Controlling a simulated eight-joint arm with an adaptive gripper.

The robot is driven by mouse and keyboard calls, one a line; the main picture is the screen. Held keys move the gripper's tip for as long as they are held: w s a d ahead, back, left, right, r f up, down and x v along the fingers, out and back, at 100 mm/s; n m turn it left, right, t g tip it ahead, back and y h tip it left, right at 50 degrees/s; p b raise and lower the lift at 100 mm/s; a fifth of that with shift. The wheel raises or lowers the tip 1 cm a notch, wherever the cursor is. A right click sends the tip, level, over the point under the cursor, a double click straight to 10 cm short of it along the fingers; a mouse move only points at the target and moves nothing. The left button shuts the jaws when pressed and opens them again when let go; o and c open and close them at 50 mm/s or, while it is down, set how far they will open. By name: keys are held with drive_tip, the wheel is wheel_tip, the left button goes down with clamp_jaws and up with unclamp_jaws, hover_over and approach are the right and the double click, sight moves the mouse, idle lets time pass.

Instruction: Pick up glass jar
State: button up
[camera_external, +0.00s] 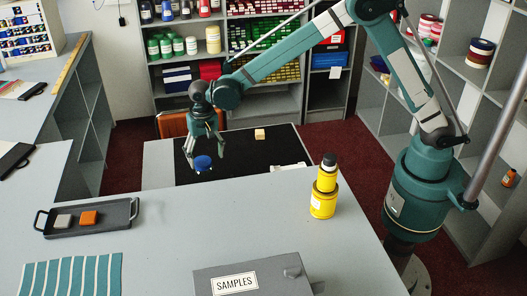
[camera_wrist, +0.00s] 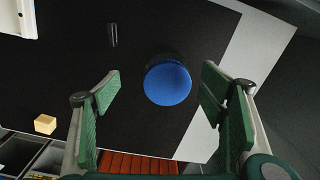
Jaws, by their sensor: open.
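A round blue lid, which seems to top the glass jar (camera_wrist: 167,83), lies between my open fingers in the wrist view, a little ahead of them. The jar's body is mostly hidden under the lid. In the external view the blue-topped jar (camera_external: 203,163) stands on a black mat (camera_external: 240,158), right below my gripper. My gripper (camera_external: 206,154) points down with its fingers spread around or just above the jar; I cannot tell the exact height. In the wrist view no finger pad visibly touches it.
A small wooden block (camera_external: 260,134) and a white item (camera_external: 288,166) lie on the mat; a small dark cylinder (camera_wrist: 112,34) shows near the jar. The grey counter in front holds a yellow bottle (camera_external: 323,200), a handled tray (camera_external: 110,228) and a SAMPLES box (camera_external: 215,281).

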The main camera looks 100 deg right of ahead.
sight(204, 161)
drive_tip(key=shift+w+d+f+m, duration=0.2)
drive_tip(key=shift+w+d+f, duration=0.15)
drive_tip(key=shift+f, duration=0.25)
drive_tip(key=shift+w+d+f+m, duration=0.2)
drive_tip(key=shift+d+f, duration=0.2)
drive_tip(key=shift+f, duration=0.15)
drive_tip(key=shift+f, duration=0.1)
drive_tip(key=shift+f, duration=1.2)
drive_tip(key=shift+f, duration=0.1)
drive_tip(key=shift+w+a+f+b, duration=0.1)
drive_tip(key=shift+w+f+b, duration=0.1)
drive_tip(key=shift+f, duration=1.05)
drive_tip(key=shift+w+f+b, duration=0.1)
drive_tip(key=shift+f+b, duration=0.05)
drive_tip(key=shift+f, duration=1.1)
drive_tip(key=shift+c, duration=0.2)
drive_tip(key=c, duration=1.1)
